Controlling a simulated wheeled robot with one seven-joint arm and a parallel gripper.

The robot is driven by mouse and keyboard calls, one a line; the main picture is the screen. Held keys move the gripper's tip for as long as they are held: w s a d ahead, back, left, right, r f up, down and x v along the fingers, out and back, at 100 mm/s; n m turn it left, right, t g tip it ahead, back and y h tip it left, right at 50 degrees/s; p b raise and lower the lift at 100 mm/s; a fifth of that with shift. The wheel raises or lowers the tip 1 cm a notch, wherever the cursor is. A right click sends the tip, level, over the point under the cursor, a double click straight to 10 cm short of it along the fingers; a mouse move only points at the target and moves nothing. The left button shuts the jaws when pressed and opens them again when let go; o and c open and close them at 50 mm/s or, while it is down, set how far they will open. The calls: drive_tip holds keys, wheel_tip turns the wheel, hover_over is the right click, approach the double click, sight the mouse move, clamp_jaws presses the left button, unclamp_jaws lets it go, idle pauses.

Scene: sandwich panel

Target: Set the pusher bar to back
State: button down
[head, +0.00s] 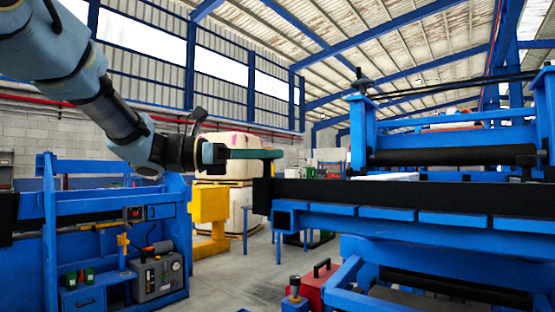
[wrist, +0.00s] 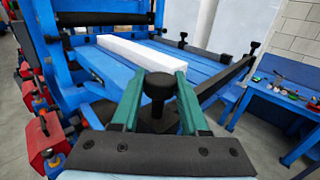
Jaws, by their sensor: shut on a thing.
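My gripper (head: 276,154) reaches in from the upper left in the head view, above the near end of a long black bar. In the wrist view its two green fingers (wrist: 158,100) are shut on a black knob (wrist: 158,86). The knob stands upright at the near end of a black bar, which I take for the pusher bar (wrist: 228,80). The bar runs away to the right along the blue table's edge, with another black knob (wrist: 253,47) near its far end. The black bar also shows in the head view (head: 410,195).
A white panel (wrist: 128,48) lies on the blue slatted table (wrist: 125,75). A blue frame with a black roller (head: 455,156) stands above the table. A blue workbench (head: 115,225) is at left, with a yellow post (head: 209,203) behind. Clear floor lies between.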

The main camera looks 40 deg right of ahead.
drive_tip(key=shift+a+f, duration=0.1)
drive_tip(key=shift+c, duration=2.1)
unclamp_jaws()
drive_tip(key=shift+a, duration=0.1)
drive_tip(key=b+v, duration=0.2)
drive_tip(key=v, duration=0.8)
drive_tip(key=shift+w+a+b, duration=0.15)
drive_tip(key=shift+a+b, duration=0.2)
drive_tip(key=shift+b, duration=0.05)
